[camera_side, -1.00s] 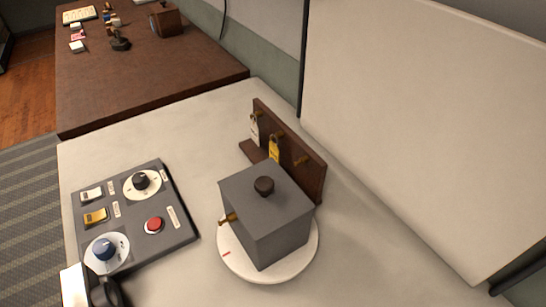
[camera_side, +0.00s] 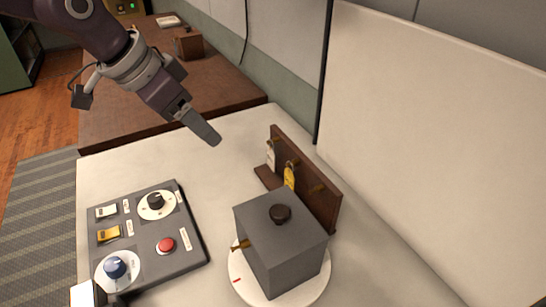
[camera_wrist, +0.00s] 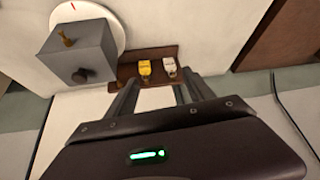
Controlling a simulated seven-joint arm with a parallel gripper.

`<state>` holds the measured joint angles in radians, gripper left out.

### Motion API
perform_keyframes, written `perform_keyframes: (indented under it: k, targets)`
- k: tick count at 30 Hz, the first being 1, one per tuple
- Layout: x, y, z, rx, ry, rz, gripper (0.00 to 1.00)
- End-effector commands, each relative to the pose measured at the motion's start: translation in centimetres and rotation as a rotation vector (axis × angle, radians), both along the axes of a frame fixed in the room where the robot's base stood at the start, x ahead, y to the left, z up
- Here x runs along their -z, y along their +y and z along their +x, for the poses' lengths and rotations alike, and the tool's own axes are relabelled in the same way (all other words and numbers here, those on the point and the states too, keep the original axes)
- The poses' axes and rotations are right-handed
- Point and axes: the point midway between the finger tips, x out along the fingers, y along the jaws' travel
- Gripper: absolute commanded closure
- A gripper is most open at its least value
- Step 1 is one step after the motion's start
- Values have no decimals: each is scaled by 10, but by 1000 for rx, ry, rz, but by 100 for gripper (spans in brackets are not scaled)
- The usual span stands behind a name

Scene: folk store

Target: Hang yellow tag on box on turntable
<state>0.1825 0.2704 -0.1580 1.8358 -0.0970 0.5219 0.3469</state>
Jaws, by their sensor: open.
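The yellow tag (camera_side: 289,175) hangs on a peg of the brown wooden rack (camera_side: 322,200) behind the box; it also shows in the wrist view (camera_wrist: 145,69). The grey box (camera_side: 281,243) with a dark round knob on top stands on the white round turntable (camera_side: 240,283). A brass peg (camera_side: 241,245) sticks out of the box's left side, with no tag on it. My gripper (camera_side: 212,140) is in the air above the table, left of the rack. In the wrist view my gripper (camera_wrist: 160,95) is open and empty, its fingers pointing toward the rack.
A white tag (camera_side: 271,156) hangs beside the yellow one. A control panel (camera_side: 150,238) with knobs, switches and a red button lies left of the turntable. A large pale panel (camera_side: 430,120) stands behind the rack. A brown table (camera_side: 215,85) is further back.

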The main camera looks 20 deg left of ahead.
Motion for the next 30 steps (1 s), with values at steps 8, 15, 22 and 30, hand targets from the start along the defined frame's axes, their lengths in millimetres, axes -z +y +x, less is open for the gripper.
perform_keyframes:
  k: [8,15,22,30]
  targets:
    - [105,-102,74,192,-5,-61,38]
    - [137,-119,88,203,-5,-67,38]
    - [167,-132,102,201,-6,-67,38]
    - [173,-135,105,200,-7,-67,38]
